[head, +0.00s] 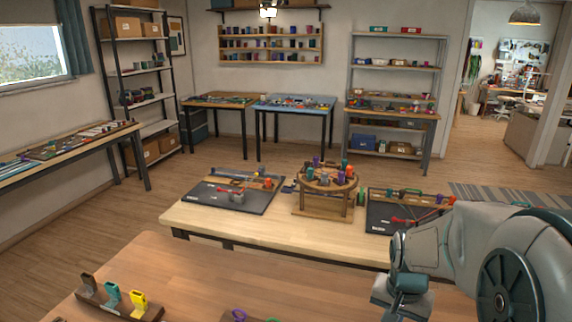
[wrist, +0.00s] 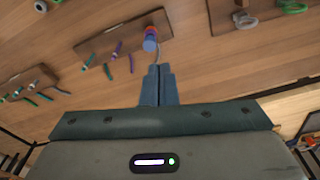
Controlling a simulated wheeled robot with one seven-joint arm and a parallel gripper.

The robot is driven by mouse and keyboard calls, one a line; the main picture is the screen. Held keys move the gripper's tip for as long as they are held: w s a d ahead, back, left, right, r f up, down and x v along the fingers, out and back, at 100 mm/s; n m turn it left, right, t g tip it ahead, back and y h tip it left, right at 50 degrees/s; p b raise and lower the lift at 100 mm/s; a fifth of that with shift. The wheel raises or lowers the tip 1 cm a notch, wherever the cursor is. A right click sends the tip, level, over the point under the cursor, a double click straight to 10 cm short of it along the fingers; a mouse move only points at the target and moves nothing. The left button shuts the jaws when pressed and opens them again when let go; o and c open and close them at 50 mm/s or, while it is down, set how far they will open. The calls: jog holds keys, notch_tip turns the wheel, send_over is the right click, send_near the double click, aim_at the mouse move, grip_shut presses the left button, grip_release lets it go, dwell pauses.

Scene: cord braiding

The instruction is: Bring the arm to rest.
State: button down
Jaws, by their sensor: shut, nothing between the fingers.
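My gripper (wrist: 158,70) shows in the wrist view with its two fingers closed together and nothing between them. It points out over the wooden tabletop (wrist: 75,28). A board (wrist: 104,46) with purple and teal sticks and a blue-and-orange spool (wrist: 150,40) lies just beyond the fingertips. I cannot tell how high the fingers are above the table. In the head view my arm reaches in from the right, and its lower end is over the near table (head: 260,272); the fingertips are not clear there.
A rack (head: 118,302) with brown, teal and yellow pieces stands at the near table's left. Behind, another table (head: 260,225) carries a round wooden stand (head: 326,180) with coloured spools and two dark trays (head: 235,194). Open floor (head: 95,225) lies to the left.

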jog(key=s+a+r+n+t+b, duration=0.1)
jog(key=s+a+r+n+t, duration=0.1)
jog(key=s+a+r+n, duration=0.4)
jog(key=s+a+r, duration=0.1)
jog(key=s, duration=0.3)
jog(key=shift+a+r+t+y, duration=0.3)
jog(key=shift+a+r+t, duration=0.05)
jog(key=shift+r+t, duration=0.05)
jog(key=shift+s, duration=0.2)
